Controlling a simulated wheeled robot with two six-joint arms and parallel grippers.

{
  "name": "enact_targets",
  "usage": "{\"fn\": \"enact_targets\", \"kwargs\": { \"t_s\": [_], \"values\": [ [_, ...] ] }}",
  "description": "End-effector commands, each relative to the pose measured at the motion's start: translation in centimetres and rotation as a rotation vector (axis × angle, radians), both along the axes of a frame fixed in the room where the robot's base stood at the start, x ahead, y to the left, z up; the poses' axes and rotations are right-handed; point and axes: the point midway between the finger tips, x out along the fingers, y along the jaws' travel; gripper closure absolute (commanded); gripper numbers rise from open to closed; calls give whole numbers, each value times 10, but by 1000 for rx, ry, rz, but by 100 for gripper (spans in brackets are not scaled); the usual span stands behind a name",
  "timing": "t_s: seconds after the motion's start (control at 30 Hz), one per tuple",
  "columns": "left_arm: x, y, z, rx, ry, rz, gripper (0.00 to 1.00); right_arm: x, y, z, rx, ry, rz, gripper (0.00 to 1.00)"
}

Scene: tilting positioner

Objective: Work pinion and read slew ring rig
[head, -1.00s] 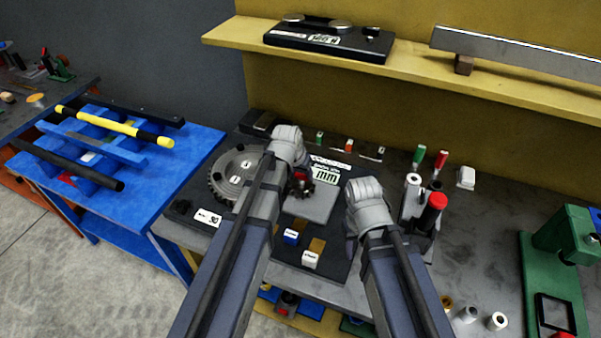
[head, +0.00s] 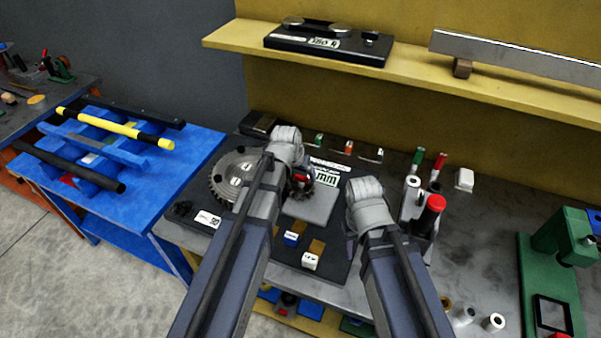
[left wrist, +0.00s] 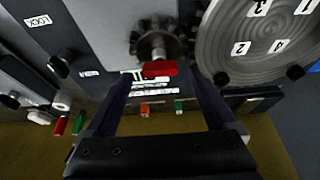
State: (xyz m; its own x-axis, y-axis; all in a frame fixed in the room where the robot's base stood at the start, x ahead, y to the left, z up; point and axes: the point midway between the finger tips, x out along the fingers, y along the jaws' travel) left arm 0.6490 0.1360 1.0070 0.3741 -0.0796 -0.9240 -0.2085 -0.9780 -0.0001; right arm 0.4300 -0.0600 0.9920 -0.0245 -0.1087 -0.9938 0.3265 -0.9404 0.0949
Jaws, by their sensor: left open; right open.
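The slew ring (head: 235,172), a grey toothed disc, lies flat on the dark rig base at left; its numbered face shows in the left wrist view (left wrist: 262,60). The small dark pinion (head: 303,188) sits right of it, partly hidden by my left arm. In the left wrist view, the pinion (left wrist: 158,42) has a red piece (left wrist: 159,69) in front of it. My left gripper (left wrist: 160,82) is open, its fingers on either side of the red piece, with gaps visible. My right gripper (head: 352,240) is open beside the rig plate, its fingertips mostly hidden by the wrist.
A black gauge unit (head: 328,45) and a metal bar (head: 520,54) rest on the yellow shelf. A red-capped cylinder (head: 432,212) and coloured handles stand right of my right arm. A green press (head: 560,245) stands far right. A blue bench (head: 165,185) is at left.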

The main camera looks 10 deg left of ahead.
Motion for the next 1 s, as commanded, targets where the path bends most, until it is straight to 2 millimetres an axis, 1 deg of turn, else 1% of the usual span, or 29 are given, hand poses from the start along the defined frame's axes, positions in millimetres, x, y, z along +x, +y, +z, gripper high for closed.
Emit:
{"fn": "enact_targets", "kwargs": {
  "t_s": [0.03,0.3,0.43,0.57,0.87,1.0],
  "values": [
    [-3,1,10,0,0,0,10,0,0,10,0,0,0,54],
    [-17,4,45,0,0,1,10,0,0,45,0,0,2,54],
    [-22,5,58,0,0,1,10,0,0,58,0,0,0,54],
    [-25,5,62,0,0,1,10,0,0,62,0,0,-1,54],
    [-24,5,60,0,0,1,10,0,0,60,0,0,-1,54],
    [-24,10,60,0,0,15,10,0,0,60,0,0,-1,54]
  ]
}}
